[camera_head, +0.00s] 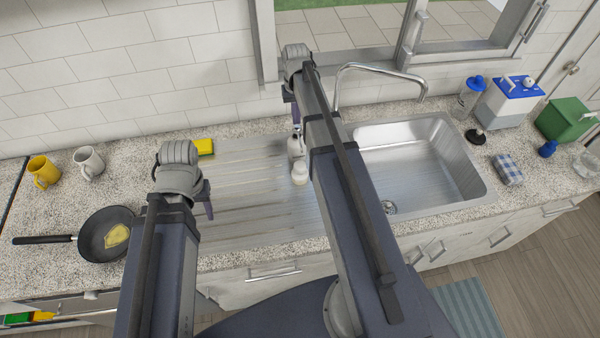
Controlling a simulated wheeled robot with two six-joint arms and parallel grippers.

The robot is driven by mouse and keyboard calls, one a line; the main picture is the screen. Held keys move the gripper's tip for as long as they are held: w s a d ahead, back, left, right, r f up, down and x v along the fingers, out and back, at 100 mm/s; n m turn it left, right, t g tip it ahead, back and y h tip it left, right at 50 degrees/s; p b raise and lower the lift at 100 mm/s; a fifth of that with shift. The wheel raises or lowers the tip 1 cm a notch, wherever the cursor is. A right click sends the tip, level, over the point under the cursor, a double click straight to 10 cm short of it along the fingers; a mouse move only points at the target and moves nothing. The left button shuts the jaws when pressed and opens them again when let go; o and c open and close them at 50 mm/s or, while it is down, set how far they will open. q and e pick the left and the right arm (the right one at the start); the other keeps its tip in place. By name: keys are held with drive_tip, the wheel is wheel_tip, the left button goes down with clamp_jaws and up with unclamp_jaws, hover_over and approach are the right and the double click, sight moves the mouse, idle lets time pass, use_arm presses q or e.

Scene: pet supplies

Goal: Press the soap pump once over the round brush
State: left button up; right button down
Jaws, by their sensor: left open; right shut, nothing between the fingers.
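A white bottle (294,147), which looks like the soap pump, stands on the ribbed drainboard beside the sink, partly hidden by my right arm. A small white rounded object (300,174) sits just in front of it; it may be the round brush, but it is too small and covered to tell. My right gripper (295,115) is shut and empty, pointing down above or just behind the bottle's top; contact cannot be told. My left gripper (208,201) is open and empty over the left part of the drainboard, apart from the bottle.
The steel sink (425,165) with its faucet (375,68) lies right of my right arm. A yellow sponge (204,146) is at the drainboard's back left. A frying pan (92,240) and two mugs stand left. Bottles, a cloth (508,169) and a green box (566,118) stand right.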

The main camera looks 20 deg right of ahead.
drive_tip(key=shift+f, duration=0.2)
drive_tip(key=shift+f+b, duration=1.25)
drive_tip(key=shift+b, duration=0.2)
drive_tip(key=shift+r+p, duration=1.45)
drive_tip(key=shift+r, duration=0.1)
wheel_tip(320, 180, up, 6)
drive_tip(key=p, duration=0.6)
